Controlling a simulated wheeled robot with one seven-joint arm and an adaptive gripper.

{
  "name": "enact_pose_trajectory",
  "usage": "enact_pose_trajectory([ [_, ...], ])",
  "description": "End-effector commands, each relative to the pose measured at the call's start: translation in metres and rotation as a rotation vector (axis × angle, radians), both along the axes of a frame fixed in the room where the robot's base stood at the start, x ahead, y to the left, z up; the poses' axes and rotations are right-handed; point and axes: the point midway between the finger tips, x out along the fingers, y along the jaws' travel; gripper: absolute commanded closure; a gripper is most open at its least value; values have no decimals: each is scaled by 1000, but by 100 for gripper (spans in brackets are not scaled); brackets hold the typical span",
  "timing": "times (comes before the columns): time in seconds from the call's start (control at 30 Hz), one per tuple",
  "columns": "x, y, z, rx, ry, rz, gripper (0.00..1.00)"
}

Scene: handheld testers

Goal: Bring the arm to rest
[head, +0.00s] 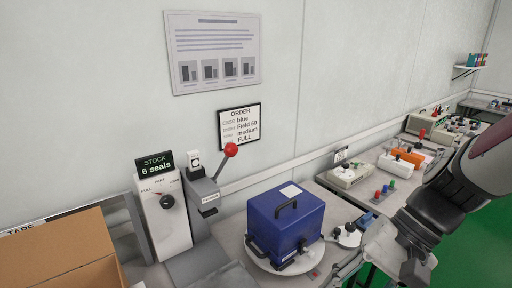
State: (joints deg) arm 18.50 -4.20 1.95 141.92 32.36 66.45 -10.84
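My gripper (385,262) is at the lower right, at the end of my arm, which reaches in from the right edge. It hangs to the right of a blue case and looks apart from it. Its fingers are partly cut off by the bottom edge and hard to make out, so I cannot tell whether they are open or shut. I see nothing clearly held. The blue case (270,228) has a black handle and a white label on top and stands on a round white plate (262,262).
A lever press (205,190) with a red knob and a dial box (163,222) reading "6 seals" stand left of the case. A cardboard box (65,250) is at the lower left. Green floor (470,250) shows right.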

Motion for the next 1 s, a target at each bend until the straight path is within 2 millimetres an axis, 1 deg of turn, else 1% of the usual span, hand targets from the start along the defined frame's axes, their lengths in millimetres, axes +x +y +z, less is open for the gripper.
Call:
enact_pose_trajectory([
  [0.03,-6,-2,9,-50,-44,37,61],
  [0.3,-29,-23,44,-314,-270,197,61],
  [0.6,-42,-48,88,-553,-540,304,61],
  [0.7,-44,-53,98,-598,-599,319,61],
  [0.8,-45,-56,104,-623,-631,326,61],
  [1.0,-45,-57,106,-630,-640,328,61],
])
